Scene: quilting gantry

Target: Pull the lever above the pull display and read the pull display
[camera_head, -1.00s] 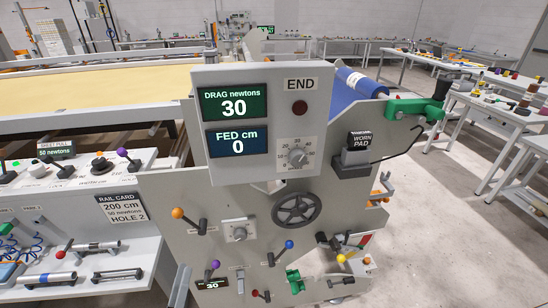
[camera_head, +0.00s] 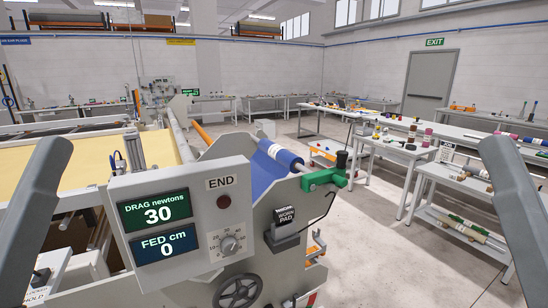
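The lever and the pull display cannot be made out in this view. A grey machine head carries a drag display (camera_head: 156,212) reading "DRAG newtons 30" and a fed display (camera_head: 164,246) reading "FED cm 0". A sliver of white control panel (camera_head: 50,275) shows at the lower left, partly behind my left arm. My two grey arms rise at the left and right edges, but neither gripper can be made out.
A blue roll (camera_head: 276,160) and green clamp (camera_head: 322,180) sit behind. Open floor (camera_head: 385,255) lies right, before cluttered tables (camera_head: 440,131).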

